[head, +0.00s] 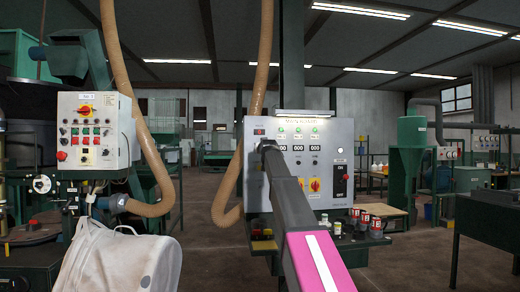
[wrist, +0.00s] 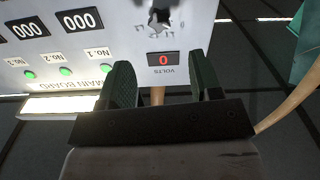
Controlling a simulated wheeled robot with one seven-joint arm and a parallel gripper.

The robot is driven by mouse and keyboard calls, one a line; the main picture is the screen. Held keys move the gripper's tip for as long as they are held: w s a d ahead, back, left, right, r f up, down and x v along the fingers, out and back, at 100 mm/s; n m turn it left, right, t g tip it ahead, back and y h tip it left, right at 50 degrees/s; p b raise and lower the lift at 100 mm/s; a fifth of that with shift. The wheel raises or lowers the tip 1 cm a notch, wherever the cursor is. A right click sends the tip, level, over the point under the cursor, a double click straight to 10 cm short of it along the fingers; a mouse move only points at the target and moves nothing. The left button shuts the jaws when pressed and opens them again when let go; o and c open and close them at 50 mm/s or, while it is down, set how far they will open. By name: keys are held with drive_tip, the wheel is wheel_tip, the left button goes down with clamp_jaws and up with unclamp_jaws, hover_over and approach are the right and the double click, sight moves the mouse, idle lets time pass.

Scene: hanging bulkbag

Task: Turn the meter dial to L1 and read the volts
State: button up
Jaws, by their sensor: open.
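The grey main board (head: 335,150) hangs ahead of me in the head view, and my arm covers part of its left side. In the wrist view the board (wrist: 100,50) appears upside down. The meter dial (wrist: 159,19) is a dark knob near the top edge of the wrist view, beside the display and ahead of my fingertips. Small marks around it are too blurred to read, and its setting cannot be told. My gripper (wrist: 161,62) is open and empty, its two green-black fingers apart, not visibly touching the dial.
The board has several green lamps (head: 298,129) and number counters (head: 315,146), with yellow-red switches (head: 315,184) below. A shelf with red-topped jars (head: 376,226) sits under it. A tan hose (head: 228,190) hangs to its left. Another control box (head: 93,130) stands at left.

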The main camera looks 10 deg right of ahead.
drive_tip(key=w, duration=0.9)
drive_tip(key=shift+w, duration=0.2)
drive_tip(key=c, duration=0.9)
